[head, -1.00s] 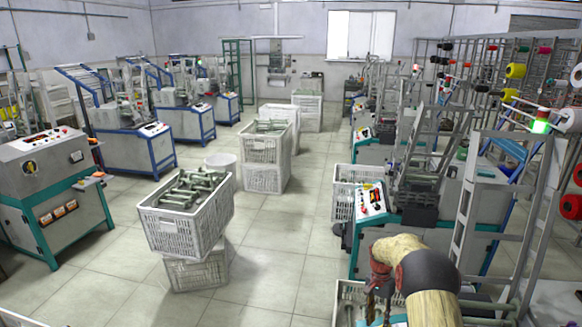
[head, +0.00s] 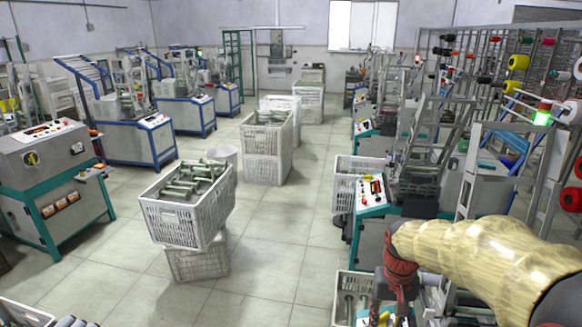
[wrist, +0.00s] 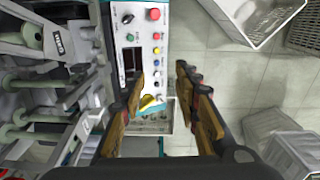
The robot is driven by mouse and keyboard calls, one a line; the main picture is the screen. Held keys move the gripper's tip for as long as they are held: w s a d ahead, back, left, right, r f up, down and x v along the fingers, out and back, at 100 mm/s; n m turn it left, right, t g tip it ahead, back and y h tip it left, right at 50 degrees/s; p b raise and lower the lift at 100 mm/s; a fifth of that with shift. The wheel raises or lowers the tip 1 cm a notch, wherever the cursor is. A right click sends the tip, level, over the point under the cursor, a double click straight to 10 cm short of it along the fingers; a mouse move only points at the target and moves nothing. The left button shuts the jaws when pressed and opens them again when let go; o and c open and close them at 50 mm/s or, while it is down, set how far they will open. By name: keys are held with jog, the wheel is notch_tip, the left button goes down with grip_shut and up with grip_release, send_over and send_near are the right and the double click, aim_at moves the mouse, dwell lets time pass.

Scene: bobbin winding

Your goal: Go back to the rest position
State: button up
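My gripper (wrist: 163,80) shows in the wrist view with its two brown-and-black fingers well apart. No object is clasped between them. Behind the fingers is a white control panel (wrist: 144,30) with red, green, yellow and black buttons. A small yellow piece (wrist: 151,102) shows beside the left finger; I cannot tell whether it belongs to the panel. In the head view my tan arm reaches in from the lower right, with its red wrist part near the closest right-hand machine. The fingertips are not clear there.
A crate of green bobbins (head: 178,219) sits on another crate (head: 198,264) left of my arm. More stacked crates (head: 265,172) stand behind. An open crate (head: 341,312) is below my wrist. Machines line both sides. The tiled floor (head: 290,235) between is clear.

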jog(key=s+a+r+n+t, duration=0.1)
jog(key=s+a+r+t, duration=0.1)
jog(key=s+r, duration=0.4)
jog(key=s+a+r+t, duration=0.2)
jog(key=s+r, duration=0.4)
jog(key=s, duration=0.6)
jog(key=shift+s+a+r+n+t, duration=0.2)
jog(key=shift+r+n+t, duration=0.2)
jog(key=shift+t, duration=0.4)
jog(key=shift+s, duration=0.1)
